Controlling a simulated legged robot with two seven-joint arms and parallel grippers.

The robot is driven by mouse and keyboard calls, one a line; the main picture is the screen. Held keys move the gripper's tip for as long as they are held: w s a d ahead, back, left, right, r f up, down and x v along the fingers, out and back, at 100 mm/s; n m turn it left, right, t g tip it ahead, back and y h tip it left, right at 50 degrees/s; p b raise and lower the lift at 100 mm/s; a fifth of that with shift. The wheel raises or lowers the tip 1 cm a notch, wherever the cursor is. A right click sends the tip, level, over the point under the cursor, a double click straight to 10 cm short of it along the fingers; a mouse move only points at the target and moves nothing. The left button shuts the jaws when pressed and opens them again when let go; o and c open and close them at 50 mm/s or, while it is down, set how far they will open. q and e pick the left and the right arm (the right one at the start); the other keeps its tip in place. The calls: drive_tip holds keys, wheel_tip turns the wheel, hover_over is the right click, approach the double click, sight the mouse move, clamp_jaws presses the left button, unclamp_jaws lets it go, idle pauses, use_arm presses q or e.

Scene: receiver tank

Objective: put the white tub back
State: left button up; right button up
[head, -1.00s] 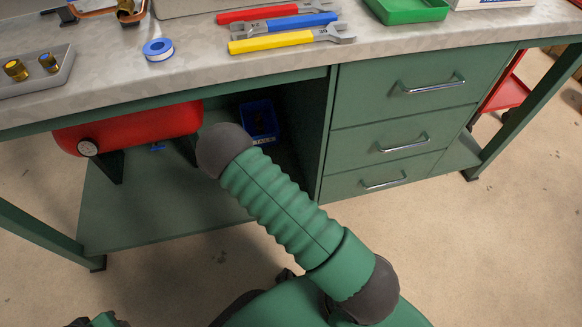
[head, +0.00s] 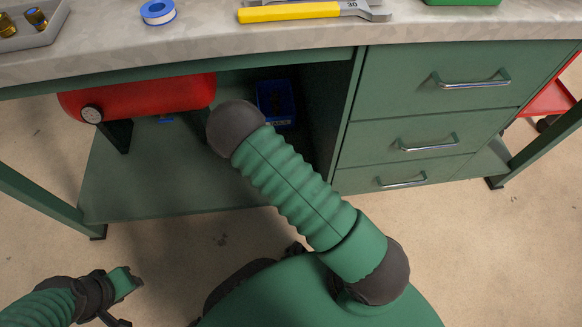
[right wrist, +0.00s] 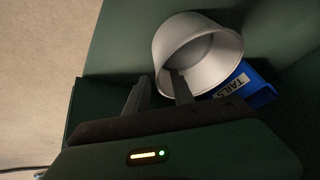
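The white tub (right wrist: 195,52) shows in the right wrist view, tilted with its open mouth toward the camera. One finger overlaps the mouth and the other is outside the left wall, with a gap visible; firm contact cannot be told. In the head view the tub and right gripper are hidden beyond my arm, under the bench. My left gripper (head: 118,298) is at the lower left, its fingers unclear.
The bench top (head: 220,38) overhangs the lower shelf (head: 150,190). A red tank (head: 150,97) with a gauge stands left of my right arm. A blue bin (head: 276,103) is further back. Drawers (head: 430,110) close off the right side. Open floor lies in front.

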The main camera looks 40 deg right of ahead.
drive_tip(key=s+a+r+n+y+p, duration=0.2)
drive_tip(key=s+a+r+n+p, duration=0.15)
drive_tip(key=a+r, duration=0.55)
drive_tip(key=s+a+r+n+y+p, duration=0.2)
drive_tip(key=a+r+n+y+p, duration=0.25)
drive_tip(key=r, duration=0.85)
drive_tip(key=s+a+r+n+h, duration=0.1)
drive_tip(key=s+r+n, duration=0.4)
drive_tip(key=r+n, duration=0.2)
drive_tip(key=shift+s+a+r+g, duration=0.3)
drive_tip(key=shift+a+r, duration=0.1)
drive_tip(key=shift+r, duration=0.3)
drive_tip(key=shift+h, duration=0.25)
